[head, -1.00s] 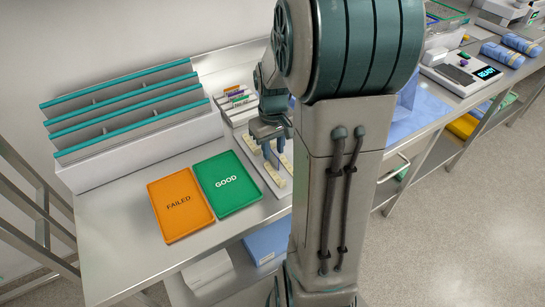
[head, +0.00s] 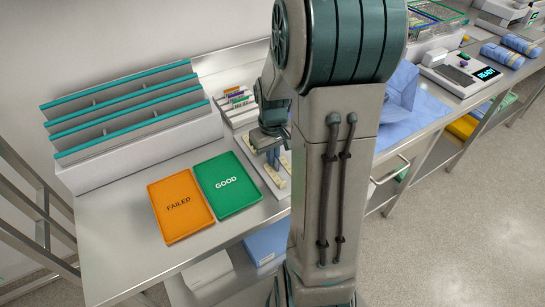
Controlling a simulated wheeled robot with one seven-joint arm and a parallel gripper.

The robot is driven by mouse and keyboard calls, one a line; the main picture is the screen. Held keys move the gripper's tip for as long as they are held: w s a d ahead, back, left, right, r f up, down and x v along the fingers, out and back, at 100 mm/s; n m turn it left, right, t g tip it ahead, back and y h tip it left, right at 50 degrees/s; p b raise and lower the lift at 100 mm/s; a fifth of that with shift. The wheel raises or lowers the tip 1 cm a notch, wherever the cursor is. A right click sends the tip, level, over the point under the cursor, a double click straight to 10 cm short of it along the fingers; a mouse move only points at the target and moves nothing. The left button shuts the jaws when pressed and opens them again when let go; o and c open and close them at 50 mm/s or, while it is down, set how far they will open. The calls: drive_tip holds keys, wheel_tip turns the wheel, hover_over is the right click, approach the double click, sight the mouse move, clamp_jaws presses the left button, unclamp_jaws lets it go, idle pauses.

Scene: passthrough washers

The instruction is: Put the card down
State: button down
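My gripper (head: 274,158) points down over a narrow grey tray (head: 250,150) to the right of the green GOOD tray. Small cream-coloured pieces (head: 278,179) lie on the narrow tray, just below and beside the fingertips. I cannot tell whether one of them is the card, or whether my gripper holds anything. The fingertips are small and partly merge with what is behind them. The green GOOD tray (head: 227,184) and the orange FAILED tray (head: 181,204) lie side by side on the steel table, both empty.
A white rack with teal-edged shelves (head: 130,120) stands behind the trays. A white holder with coloured labels (head: 236,104) is behind my gripper. My arm hides the table's middle. A device with a lit READY screen (head: 487,74) is at right. Bare steel table (head: 115,240) lies front left.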

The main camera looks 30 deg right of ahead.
drive_tip(key=shift+r, duration=0.6)
wheel_tip(320, 180, up, 3)
drive_tip(key=shift+w+f, duration=0.1)
drive_tip(key=s+d+r, duration=0.2)
drive_tip(key=d+r, duration=0.1)
drive_tip(key=d, duration=0.2)
drive_tip(key=s+d+r+b, duration=0.1)
drive_tip(key=s+d+r, duration=0.2)
drive_tip(key=d+r, duration=0.1)
drive_tip(key=shift+d, duration=0.85)
